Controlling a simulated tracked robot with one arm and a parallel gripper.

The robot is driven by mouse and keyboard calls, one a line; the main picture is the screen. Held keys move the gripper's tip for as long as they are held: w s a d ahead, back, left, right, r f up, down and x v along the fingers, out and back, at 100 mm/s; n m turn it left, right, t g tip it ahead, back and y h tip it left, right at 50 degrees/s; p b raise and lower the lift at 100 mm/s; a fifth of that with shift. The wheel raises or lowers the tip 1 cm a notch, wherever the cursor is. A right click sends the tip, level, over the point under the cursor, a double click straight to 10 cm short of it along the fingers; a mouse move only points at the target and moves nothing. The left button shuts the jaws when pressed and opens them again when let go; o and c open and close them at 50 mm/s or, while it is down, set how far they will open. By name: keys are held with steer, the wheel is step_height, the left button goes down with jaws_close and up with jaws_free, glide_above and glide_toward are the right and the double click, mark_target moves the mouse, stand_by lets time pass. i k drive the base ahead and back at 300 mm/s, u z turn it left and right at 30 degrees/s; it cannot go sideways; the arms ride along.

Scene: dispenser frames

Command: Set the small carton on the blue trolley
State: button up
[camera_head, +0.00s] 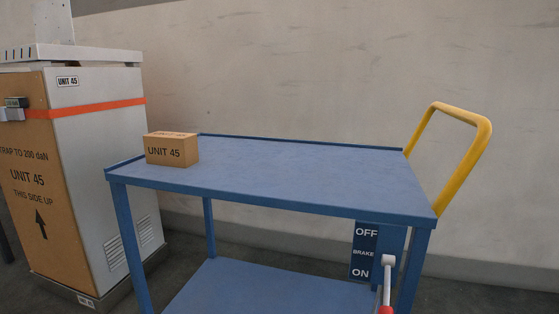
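The small carton (172,151) is a brown box marked "UNIT 45". It appears to rest upright on the top deck of the blue trolley (300,175), at the deck's left end. Nothing is seen holding it. The trolley has a raised rim, a lower shelf (240,290) and a yellow push handle (468,160) at its right end. My gripper is not in view.
A brake panel (364,251) marked OFF and ON hangs at the trolley's right front, with a grey, red-ended lever (387,280) pointing down. A grey cabinet with a brown front (35,190) and orange strap (98,107) stands left. The rest of the top deck is clear.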

mark_target(263, 169)
steer(key=i, duration=0.95)
steer(key=u, duration=0.05)
